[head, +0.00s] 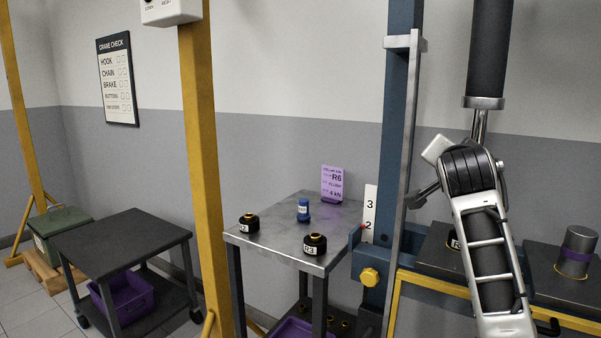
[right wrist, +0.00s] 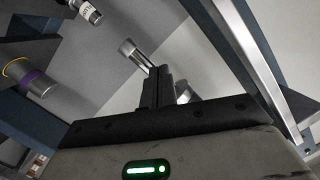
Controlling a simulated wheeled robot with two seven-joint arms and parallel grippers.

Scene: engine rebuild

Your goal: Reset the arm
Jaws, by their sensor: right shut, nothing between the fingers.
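My right arm (head: 485,235) reaches up from the lower right in the head view, in front of the blue press frame. Its wrist is bent beside the press's blue upright, below the ram (head: 480,122). The gripper end is largely hidden behind the wrist in the head view. In the right wrist view my right gripper (right wrist: 158,88) has its two dark fingers together, with nothing between them. My left gripper is in neither view.
The blue press upright (head: 399,150) stands close to my right wrist. A grey cylinder with a purple band (head: 576,252) sits on the press bed. A metal table (head: 275,247) holds two black parts and a blue part. A yellow post (head: 205,150) stands left.

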